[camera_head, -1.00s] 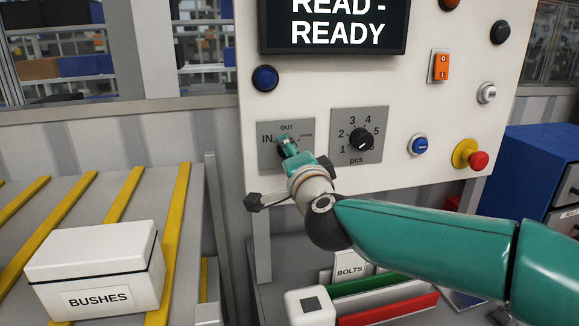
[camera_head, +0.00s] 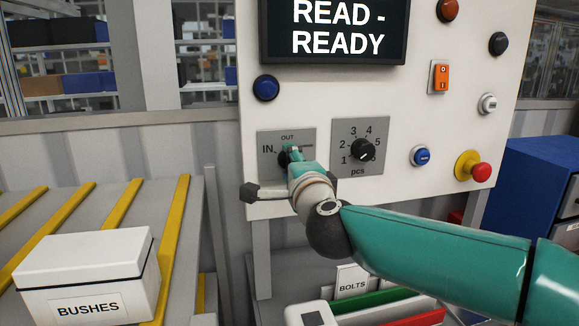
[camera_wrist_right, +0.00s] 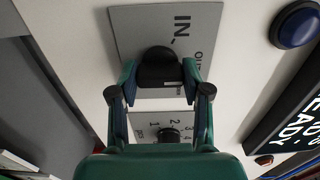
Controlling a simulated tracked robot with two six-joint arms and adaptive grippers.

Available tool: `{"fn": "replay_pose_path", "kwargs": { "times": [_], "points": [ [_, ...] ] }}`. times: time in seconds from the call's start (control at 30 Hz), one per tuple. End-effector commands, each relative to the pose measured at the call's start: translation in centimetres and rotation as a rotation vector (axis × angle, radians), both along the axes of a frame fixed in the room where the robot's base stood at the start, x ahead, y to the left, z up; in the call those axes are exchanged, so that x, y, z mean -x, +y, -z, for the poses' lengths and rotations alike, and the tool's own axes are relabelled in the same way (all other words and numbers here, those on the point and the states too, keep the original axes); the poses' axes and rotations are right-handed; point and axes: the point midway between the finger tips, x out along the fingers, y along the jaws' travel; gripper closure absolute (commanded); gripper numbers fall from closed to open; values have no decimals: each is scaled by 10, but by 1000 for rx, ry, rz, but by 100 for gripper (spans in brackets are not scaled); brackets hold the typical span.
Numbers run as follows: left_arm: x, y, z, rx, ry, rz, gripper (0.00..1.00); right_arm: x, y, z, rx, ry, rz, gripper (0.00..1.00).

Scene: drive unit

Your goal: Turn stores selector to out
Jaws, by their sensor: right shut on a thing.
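The stores selector is a black knob (camera_wrist_right: 160,68) on a grey plate (camera_head: 266,172) marked IN and OUT, with a third mark at the right too small to read. In the head view my right gripper (camera_head: 290,156) is at this plate and covers most of the knob. In the right wrist view its two teal fingers (camera_wrist_right: 160,76) are shut on opposite sides of the knob. Which mark the knob points to is hidden. My left gripper is not in view.
A second dial (camera_head: 362,150) marked pcs sits just right of the selector. The screen (camera_head: 335,30) above reads READ - READY. A blue button (camera_head: 421,155) and a red emergency stop (camera_head: 478,171) are farther right. A BUSHES box (camera_head: 90,270) stands at lower left.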

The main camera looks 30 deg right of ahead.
Motion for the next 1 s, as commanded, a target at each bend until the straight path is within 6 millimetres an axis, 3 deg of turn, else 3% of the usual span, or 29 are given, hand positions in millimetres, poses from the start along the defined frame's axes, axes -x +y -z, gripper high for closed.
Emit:
{"fn": "replay_pose_path", "kwargs": {
  "times": [0.07, 0.1, 0.23, 0.67, 0.87, 1.0],
  "points": [
    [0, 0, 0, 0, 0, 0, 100, 0, -1, 5, -2, 9, 2, 87],
    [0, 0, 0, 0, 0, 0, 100, 0, -1, 5, -2, 9, 2, 51],
    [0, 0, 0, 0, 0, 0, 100, 0, -1, 4, -1, 7, 2, 29],
    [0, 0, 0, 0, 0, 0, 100, 5, 2, 1, 1, 2, -1, 27],
    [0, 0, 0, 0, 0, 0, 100, 32, 9, 1, 0, 2, -3, 27],
    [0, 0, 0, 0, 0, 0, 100, 59, 16, 1, 0, 1, -3, 27]
  ]
}}
